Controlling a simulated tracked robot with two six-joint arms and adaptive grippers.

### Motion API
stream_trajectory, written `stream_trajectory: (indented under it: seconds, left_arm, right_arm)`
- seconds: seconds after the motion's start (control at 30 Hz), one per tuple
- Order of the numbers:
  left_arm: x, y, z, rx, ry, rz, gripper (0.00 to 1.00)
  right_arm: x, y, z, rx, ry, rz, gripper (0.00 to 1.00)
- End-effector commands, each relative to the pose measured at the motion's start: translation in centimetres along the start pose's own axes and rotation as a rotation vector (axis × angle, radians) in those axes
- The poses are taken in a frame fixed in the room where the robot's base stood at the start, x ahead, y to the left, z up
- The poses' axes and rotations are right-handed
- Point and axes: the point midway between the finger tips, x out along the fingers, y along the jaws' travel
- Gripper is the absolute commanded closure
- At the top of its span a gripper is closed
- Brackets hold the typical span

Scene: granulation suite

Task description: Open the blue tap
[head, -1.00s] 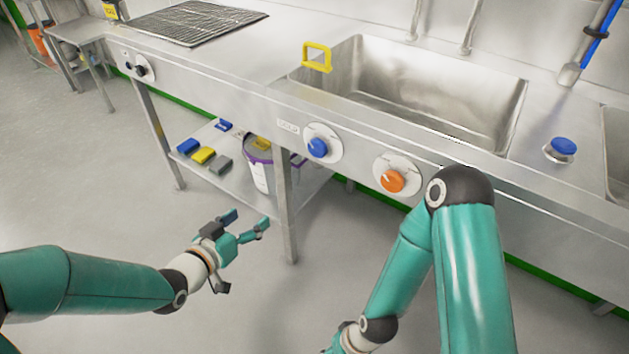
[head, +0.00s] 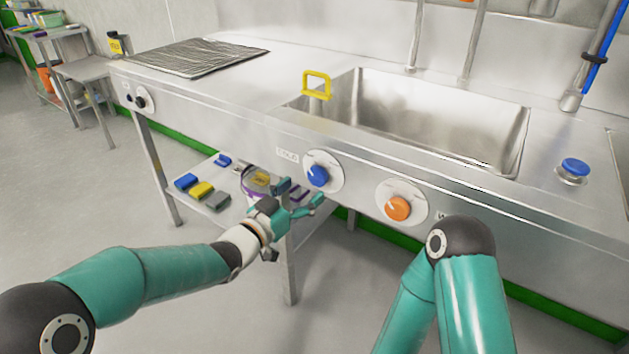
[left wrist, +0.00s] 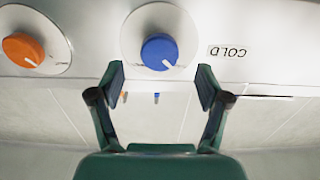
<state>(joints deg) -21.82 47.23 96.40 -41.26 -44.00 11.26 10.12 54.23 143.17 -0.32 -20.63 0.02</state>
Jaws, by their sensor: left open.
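The blue tap knob (head: 318,176) sits on a round white plate on the sink's front panel, beside a label reading COLD. It also shows in the left wrist view (left wrist: 159,52), just beyond the fingertips and between their lines. My left gripper (head: 302,194) is open and empty, just below and left of the blue knob, apart from it. In the left wrist view its two fingers (left wrist: 160,88) stand wide apart. My right arm comes in at the lower right, but its gripper is out of view.
An orange knob (head: 398,208) is on the same panel to the right; it also shows in the left wrist view (left wrist: 22,50). A yellow handle (head: 316,84) stands at the sink's (head: 440,120) left rim. A lower shelf holds sponges (head: 201,190) and a tub behind my left gripper.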

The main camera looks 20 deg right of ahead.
Motion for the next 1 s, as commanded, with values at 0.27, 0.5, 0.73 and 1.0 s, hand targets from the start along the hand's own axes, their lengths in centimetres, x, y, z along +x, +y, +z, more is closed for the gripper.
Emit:
stream_trajectory:
  seconds: [0.27, 0.5, 0.73, 1.0]
  left_arm:
    - [4.2, 0.1, 0.0, 0.000, 0.000, 0.001, 0.24]
    - [5.3, 0.1, 0.0, 0.000, 0.000, 0.001, 0.24]
    - [5.4, 0.1, 0.0, 0.000, -0.001, 0.001, 0.24]
    - [5.3, 0.0, 0.0, 0.000, -0.001, 0.001, 0.65]
  right_arm:
    - [0.0, 0.0, 0.0, 0.000, 0.000, 0.000, 0.58]
    - [0.0, 0.0, 0.0, 0.000, 0.000, 0.000, 0.58]
    - [0.0, 0.0, 0.0, 0.000, 0.000, 0.000, 0.58]
    - [0.0, 0.0, 0.0, 0.000, 0.000, 0.000, 0.58]
